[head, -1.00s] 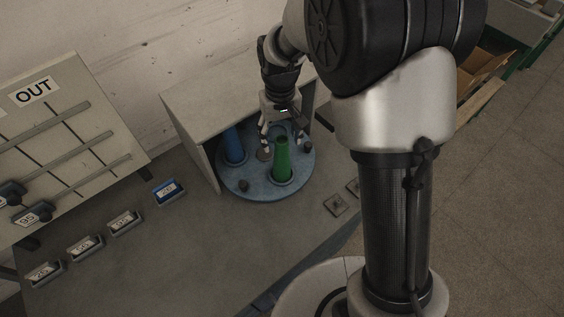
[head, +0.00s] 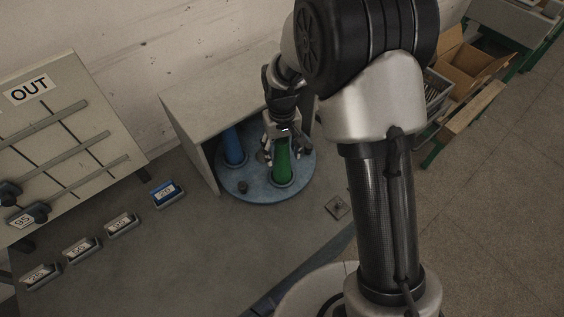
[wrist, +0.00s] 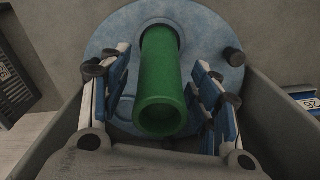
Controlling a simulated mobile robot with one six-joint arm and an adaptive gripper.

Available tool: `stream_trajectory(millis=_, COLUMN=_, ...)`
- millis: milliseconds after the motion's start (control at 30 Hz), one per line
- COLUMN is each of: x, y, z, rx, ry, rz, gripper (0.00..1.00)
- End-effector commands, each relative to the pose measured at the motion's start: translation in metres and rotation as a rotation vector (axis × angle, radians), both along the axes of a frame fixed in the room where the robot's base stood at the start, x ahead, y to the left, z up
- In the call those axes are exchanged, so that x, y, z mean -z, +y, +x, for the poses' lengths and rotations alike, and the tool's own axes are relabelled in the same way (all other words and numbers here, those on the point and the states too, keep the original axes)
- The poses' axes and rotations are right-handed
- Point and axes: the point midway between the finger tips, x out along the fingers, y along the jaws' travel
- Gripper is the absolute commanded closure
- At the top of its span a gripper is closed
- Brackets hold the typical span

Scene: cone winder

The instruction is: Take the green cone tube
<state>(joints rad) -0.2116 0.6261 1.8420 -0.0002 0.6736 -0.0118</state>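The green cone tube (head: 282,160) stands upright on a round blue turntable (head: 252,194), near its front right. In the wrist view the green cone tube (wrist: 161,85) lies between the two fingers of my gripper (wrist: 160,100), with a visible gap on the left side and a smaller one on the right. My gripper (head: 280,145) is open around the upper part of the tube in the head view. A blue cone tube (head: 234,147) stands on the turntable to the left.
A grey housing (head: 205,105) covers the back of the turntable, with a side wall on the left. Small numbered holders (head: 122,224) line the table at left, below the OUT board (head: 60,140). An open cardboard box (head: 465,62) stands at upper right.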

Motion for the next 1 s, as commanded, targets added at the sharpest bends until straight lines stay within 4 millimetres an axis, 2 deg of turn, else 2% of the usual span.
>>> stream_trajectory(millis=67, x=0.0, y=0.0, z=0.0, rx=0.0, ry=0.0, rz=0.0, gripper=0.51)
stream_trajectory(millis=567, x=0.0, y=0.0, z=0.0, rx=0.0, ry=0.0, rz=0.0, gripper=0.84)
stream_trajectory(millis=833, x=-0.003, y=0.0, z=0.0, rx=0.0, ry=-0.001, rz=0.0, gripper=0.84)
stream_trajectory(millis=1000, x=-0.025, y=0.0, z=0.001, rx=0.0, ry=-0.005, rz=0.001, gripper=0.84)
